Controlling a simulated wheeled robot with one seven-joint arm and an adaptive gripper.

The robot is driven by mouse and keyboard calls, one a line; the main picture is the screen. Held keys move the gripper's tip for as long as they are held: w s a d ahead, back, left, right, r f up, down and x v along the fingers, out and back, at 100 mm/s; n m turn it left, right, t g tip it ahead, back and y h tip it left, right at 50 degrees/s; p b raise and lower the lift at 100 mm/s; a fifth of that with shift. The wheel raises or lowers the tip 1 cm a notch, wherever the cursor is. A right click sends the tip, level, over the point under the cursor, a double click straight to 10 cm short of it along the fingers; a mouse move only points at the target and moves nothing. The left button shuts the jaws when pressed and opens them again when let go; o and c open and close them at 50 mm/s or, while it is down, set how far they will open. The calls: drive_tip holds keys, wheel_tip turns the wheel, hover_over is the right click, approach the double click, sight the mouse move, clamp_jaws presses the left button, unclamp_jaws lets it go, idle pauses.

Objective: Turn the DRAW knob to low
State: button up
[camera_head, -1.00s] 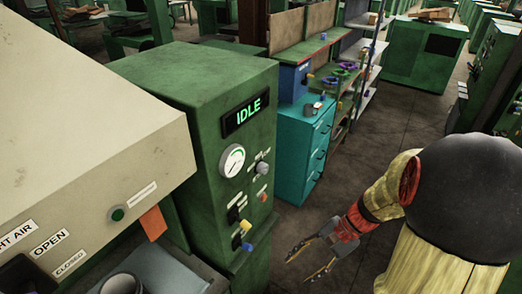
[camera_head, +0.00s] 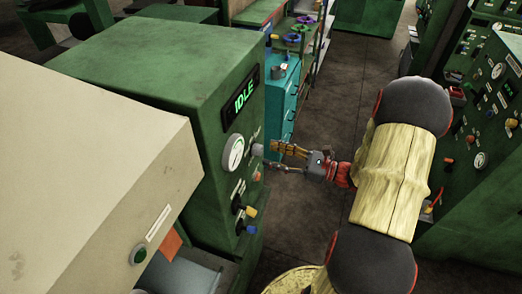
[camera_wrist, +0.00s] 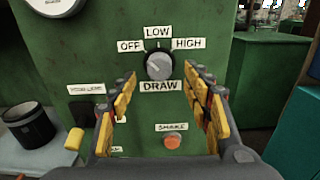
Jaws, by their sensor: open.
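The DRAW knob (camera_wrist: 159,67) is a round grey dial on the green machine's panel, with OFF at upper left, LOW above and HIGH at upper right. I cannot tell clearly which label its pointer faces. In the head view the knob (camera_head: 257,150) sits just right of the white gauge. My gripper (camera_wrist: 161,77) is open and empty, with its yellow-padded fingers on the left and right of the knob in the wrist view. In the head view my gripper (camera_head: 273,157) faces the panel close to the knob; contact is not clear.
An orange SHAKE button (camera_wrist: 172,141) lies below the knob. A yellow-handled switch (camera_wrist: 74,139) sticks out at lower left. The display (camera_head: 241,101) reads IDLE. A teal cabinet (camera_head: 283,100) stands behind the machine. Another control cabinet (camera_head: 490,190) stands at right, with open floor between.

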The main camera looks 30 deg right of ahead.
sight(258, 150)
drive_tip(key=x, duration=0.4)
drive_tip(key=shift+w+a, duration=0.15)
drive_tip(key=c, duration=0.3)
drive_tip(key=c, duration=0.8)
drive_tip(key=shift+c, duration=0.3)
